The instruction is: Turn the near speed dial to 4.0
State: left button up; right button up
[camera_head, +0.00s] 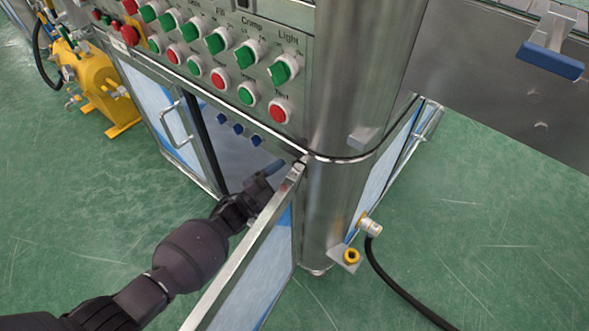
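Three small blue dials sit in a row inside the open cabinet below the button panel: the far dial (222,118), the middle dial (238,128) and the near dial (256,140). Their scale marks are too small to read. My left arm comes in from the lower left, and my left gripper (269,173) is in the cabinet opening, below the near dial and apart from it in the picture. The open door's edge partly hides this gripper, and its finger gap cannot be made out. My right gripper is out of view.
The open cabinet door (243,246) stands just right of my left forearm. The button panel (206,42) with green and red knobs is above. A steel column (352,90) rises to the right. A closed door with a handle (176,125) is at left.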

pick_arm(q)
jog(key=shift+x, duration=1.55)
jog(key=c, duration=0.9)
